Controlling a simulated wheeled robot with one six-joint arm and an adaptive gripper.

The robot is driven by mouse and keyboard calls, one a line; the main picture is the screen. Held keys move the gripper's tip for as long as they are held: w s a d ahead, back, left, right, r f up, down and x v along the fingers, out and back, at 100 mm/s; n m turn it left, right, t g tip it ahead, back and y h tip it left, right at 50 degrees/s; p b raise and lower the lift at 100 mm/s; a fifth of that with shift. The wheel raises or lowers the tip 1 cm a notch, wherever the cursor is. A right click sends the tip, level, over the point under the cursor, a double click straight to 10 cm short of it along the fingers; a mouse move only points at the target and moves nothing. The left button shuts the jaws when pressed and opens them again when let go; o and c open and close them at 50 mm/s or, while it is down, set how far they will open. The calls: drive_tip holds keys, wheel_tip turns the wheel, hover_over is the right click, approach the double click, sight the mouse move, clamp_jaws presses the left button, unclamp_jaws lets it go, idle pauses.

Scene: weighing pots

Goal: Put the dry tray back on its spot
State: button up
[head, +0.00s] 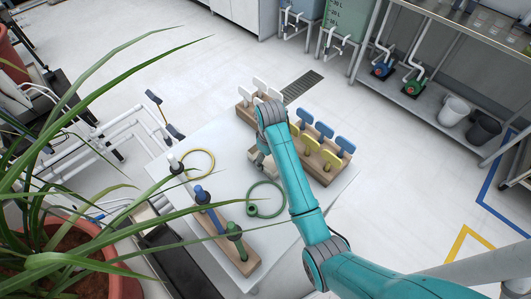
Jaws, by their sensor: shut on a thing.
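My gripper (262,162) is low over the white table (222,160), at the end of my teal arm. It is shut on a small beige block-like thing (254,154), mostly hidden by my wrist; I cannot tell whether it touches the tabletop. No tray marked as dry can be made out. A wooden holder with white tags (243,114) stands behind the gripper, partly covered by my arm. A wooden holder with blue and yellow tags (325,172) stands to its right.
A long wooden rack (245,262) holds white, blue and green fittings at the front left. A yellow hose loop (213,157) and a green hose loop (282,203) lie on the table. Plant leaves (80,95) cross the left side.

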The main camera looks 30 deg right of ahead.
drive_tip(key=shift+f, duration=0.2)
drive_tip(key=o, duration=1.1)
drive_tip(key=shift+o, duration=0.2)
